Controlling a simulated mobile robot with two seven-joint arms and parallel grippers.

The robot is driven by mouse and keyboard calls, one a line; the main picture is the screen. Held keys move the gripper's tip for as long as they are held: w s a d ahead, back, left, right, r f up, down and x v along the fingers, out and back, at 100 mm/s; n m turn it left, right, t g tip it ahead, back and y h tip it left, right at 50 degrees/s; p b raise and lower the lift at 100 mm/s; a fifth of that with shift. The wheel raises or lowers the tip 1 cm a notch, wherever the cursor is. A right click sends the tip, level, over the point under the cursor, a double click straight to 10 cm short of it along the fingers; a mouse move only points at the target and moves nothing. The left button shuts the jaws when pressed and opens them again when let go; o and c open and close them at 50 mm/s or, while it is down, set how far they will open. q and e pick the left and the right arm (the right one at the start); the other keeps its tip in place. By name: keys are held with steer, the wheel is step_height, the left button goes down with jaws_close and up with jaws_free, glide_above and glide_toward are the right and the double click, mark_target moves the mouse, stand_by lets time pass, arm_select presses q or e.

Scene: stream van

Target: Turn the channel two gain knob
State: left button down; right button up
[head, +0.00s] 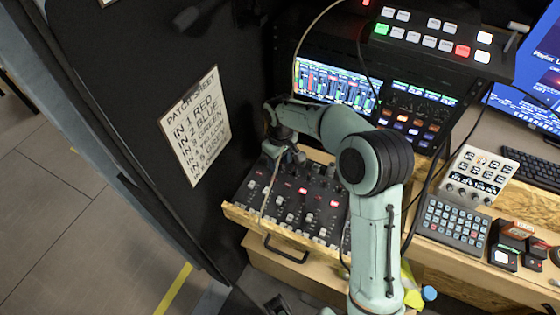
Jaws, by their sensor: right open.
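The black mixer (318,203) sits in a wooden tray, with several small knobs, white fader caps and lit red buttons on its top. My right arm reaches across it from the bottom right. My right gripper (283,158) is at the mixer's far left part, pointing down over the top row of controls. It is open. The channel two gain knob cannot be picked out; the gripper and wrist cover part of that area. I cannot tell whether the fingers touch a knob. My left gripper is not in view.
A patch sheet (196,126) hangs on the black panel at left. A lit screen (335,87) and a switcher (430,35) stand behind the mixer. A grey keypad (452,225) and a keyboard (531,169) lie at right. Cables hang near my arm. The floor at left is clear.

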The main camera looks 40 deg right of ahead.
steer(key=shift+f, duration=0.1)
jaws_close()
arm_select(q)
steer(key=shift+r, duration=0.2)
arm_select(e)
steer(key=shift+n, duration=0.4)
steer(key=n+p, duration=0.2)
steer(key=n, duration=0.2)
steer(key=n+p, duration=0.2)
steer(key=n, duration=0.3)
steer(key=n+p, duration=0.2)
steer(key=n, duration=0.3)
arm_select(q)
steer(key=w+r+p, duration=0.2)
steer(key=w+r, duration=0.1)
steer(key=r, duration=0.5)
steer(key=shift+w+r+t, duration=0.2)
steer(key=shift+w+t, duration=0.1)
arm_select(e)
steer(key=n, duration=0.4)
steer(key=shift+n, duration=0.3)
